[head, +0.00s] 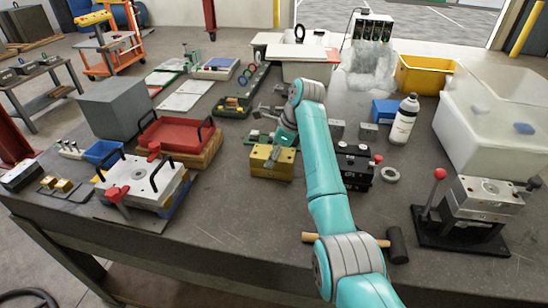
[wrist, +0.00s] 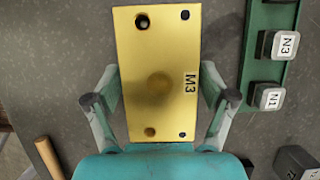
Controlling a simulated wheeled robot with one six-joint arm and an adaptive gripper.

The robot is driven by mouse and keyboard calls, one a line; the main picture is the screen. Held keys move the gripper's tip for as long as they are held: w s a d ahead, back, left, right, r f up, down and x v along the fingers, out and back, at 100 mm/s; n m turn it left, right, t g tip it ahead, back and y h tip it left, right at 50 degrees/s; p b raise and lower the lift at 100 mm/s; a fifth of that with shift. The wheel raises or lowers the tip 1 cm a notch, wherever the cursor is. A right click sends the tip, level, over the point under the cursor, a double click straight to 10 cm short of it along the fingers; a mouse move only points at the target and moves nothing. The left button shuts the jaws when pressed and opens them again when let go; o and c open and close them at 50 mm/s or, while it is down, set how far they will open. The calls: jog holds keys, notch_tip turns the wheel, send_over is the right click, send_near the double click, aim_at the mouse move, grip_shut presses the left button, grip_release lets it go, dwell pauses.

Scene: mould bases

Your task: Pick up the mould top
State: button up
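A gold mould block (head: 271,163) stands on the workbench in front of my arm in the head view. In the wrist view its flat gold top (wrist: 158,60) faces the camera, marked M3, with a shallow round hollow in the middle and holes near the corners. Whether the top is a separate piece from a base below cannot be told. My gripper (wrist: 162,98) is open, one finger on each side of the block near its lower half. Nothing shows as gripped. My arm hides part of the area around the gripper in the head view.
A green rack (wrist: 254,55) with blocks N3 and N1 lies right of the block in the wrist view. A black fixture (head: 356,168), a red tray (head: 174,133) and a hammer (head: 397,245) are nearby. The bench front (head: 235,215) is clear.

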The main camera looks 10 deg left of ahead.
jog(key=c, duration=1.2)
jog(key=shift+r, duration=0.1)
